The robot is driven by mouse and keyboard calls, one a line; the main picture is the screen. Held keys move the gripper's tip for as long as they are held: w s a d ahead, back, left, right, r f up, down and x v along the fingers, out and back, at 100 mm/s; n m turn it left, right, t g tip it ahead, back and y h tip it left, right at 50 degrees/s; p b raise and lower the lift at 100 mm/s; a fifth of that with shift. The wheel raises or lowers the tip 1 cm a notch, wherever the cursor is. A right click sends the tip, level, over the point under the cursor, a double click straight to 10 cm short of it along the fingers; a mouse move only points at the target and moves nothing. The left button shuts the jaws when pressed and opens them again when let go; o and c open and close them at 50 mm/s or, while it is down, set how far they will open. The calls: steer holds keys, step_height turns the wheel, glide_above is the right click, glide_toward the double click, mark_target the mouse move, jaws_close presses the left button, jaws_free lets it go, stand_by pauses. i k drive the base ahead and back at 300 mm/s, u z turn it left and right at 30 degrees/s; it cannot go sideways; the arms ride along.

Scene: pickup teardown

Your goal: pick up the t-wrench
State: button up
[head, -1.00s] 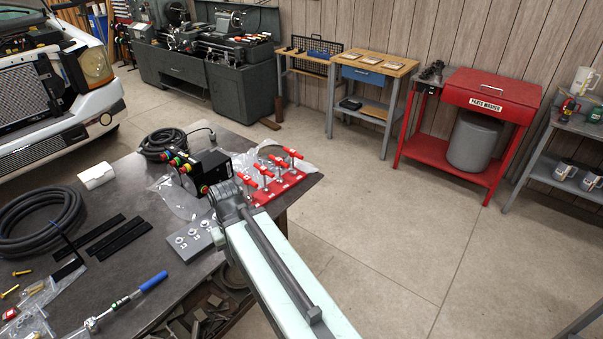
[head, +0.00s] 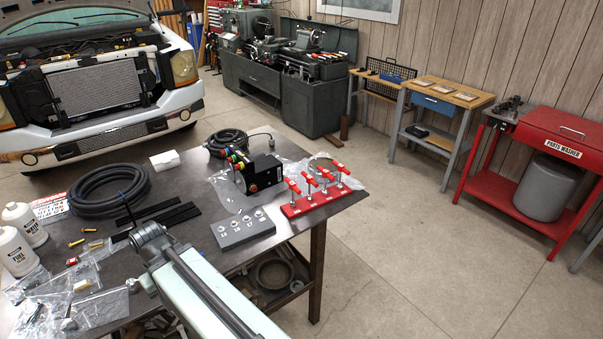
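Several T-shaped tools with red cross handles and silver shafts, likely the t-wrenches (head: 308,179), stand upright in a red rack (head: 325,202). The rack lies near the right edge of the dark workbench (head: 205,183). My arm reaches in from the bottom of the head view, and its grey joint is over the bench, left of a grey block (head: 243,232). My gripper cannot be seen, so whether it is open or shut does not show. The arm covers part of the bench front.
A black box with coloured knobs (head: 262,173) stands just left of the red rack. Coiled hose (head: 108,190), black strips, plastic bags and white bottles (head: 22,222) crowd the left of the bench. The floor (head: 400,230) right of the bench is clear.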

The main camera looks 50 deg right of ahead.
mark_target(341, 168)
steer(key=u, duration=0.5)
steer(key=k, duration=0.95)
steer(key=z, duration=0.95)
steer(key=i, duration=0.85)
steer(key=u, duration=0.05)
